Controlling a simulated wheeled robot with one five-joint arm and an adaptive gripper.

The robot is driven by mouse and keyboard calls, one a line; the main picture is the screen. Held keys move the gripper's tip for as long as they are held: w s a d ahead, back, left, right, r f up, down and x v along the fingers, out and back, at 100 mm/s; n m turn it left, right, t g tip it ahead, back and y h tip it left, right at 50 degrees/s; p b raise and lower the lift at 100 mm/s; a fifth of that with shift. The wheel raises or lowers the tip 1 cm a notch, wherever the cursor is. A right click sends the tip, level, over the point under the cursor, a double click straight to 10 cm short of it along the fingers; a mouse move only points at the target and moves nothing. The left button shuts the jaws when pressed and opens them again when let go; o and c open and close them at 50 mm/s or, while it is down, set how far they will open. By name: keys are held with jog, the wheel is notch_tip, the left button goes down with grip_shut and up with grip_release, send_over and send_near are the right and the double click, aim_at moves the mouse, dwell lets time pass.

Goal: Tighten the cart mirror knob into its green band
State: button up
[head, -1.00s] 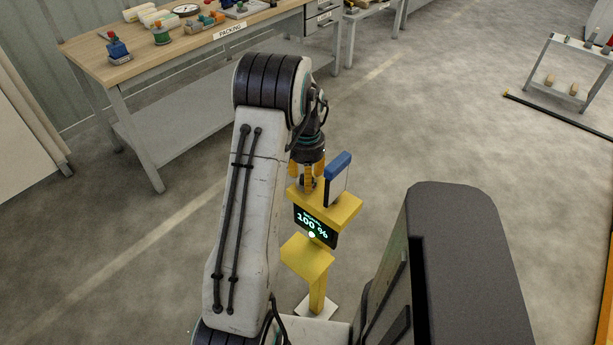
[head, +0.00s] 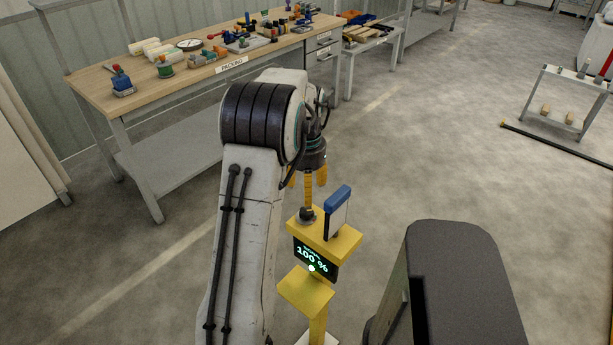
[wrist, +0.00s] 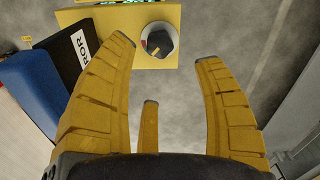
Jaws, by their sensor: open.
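The dark mirror knob (head: 307,214) sits on top of the yellow stand (head: 343,245), beside the blue-topped mirror (head: 338,211). In the wrist view the knob (wrist: 159,40) is a dark faceted cap with a yellow pointer mark, on a pale round dial with a little red at its left. I cannot make out a green band there. The stand's display (head: 312,256) reads 100 %, with small unreadable text above. My gripper (head: 310,182) is open and empty, just above and behind the knob, apart from it. Its yellow fingers (wrist: 168,80) spread below the knob in the wrist view.
The mirror's blue edge (wrist: 32,92) and dark lettered face are close to the left finger in the wrist view. A packing bench (head: 190,75) with several tools stands behind. A small rack (head: 565,105) is at the right. Open concrete floor (head: 430,150) lies between.

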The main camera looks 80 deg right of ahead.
jog(key=shift+r, duration=1.95)
jog(key=shift+p, duration=0.4)
